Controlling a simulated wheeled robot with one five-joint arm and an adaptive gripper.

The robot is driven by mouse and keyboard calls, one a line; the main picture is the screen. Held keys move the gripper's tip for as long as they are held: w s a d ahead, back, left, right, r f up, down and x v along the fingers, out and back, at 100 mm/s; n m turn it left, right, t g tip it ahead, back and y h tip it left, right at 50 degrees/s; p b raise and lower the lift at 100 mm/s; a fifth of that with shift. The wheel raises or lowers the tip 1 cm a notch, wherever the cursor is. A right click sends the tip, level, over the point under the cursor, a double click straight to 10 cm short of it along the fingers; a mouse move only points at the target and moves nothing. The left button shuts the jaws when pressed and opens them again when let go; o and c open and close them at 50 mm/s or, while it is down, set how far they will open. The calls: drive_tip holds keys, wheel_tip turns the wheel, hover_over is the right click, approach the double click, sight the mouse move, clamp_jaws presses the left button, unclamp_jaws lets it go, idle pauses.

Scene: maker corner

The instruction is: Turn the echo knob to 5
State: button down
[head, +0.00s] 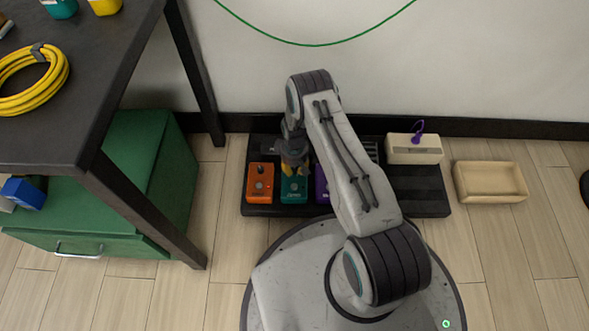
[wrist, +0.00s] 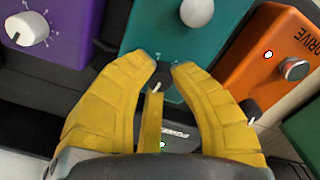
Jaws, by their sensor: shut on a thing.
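The teal pedal (head: 293,190) stands on the board between an orange and a purple pedal. Its lettering is too small to read for sure. My gripper (head: 293,170) points down over the back of the teal pedal. In the wrist view, my gripper (wrist: 165,72) has its yellow fingertips closed around a small dark knob (wrist: 163,70) at the edge of the teal pedal (wrist: 150,32). The fingers hide most of the knob and its scale, so its setting cannot be read. A pale round button (wrist: 197,12) sits farther along the teal pedal.
The orange pedal (wrist: 257,62) with a silver knob and the purple pedal (wrist: 68,22) with a white knob are close on either side. The dark pedal board (head: 425,203) also carries a cream box (head: 413,150). A beige tray (head: 490,182) lies right; a dark table (head: 95,110) stands left.

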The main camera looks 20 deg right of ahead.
sight(294, 169)
drive_tip(key=shift+f+n, duration=0.1)
drive_tip(key=shift+n, duration=0.5)
drive_tip(key=c, duration=1.1)
unclamp_jaws()
drive_tip(key=shift+o, duration=0.2)
drive_tip(key=shift+r, duration=0.2)
wheel_tip(294, 169, up, 12)
drive_tip(key=shift+f, duration=0.15)
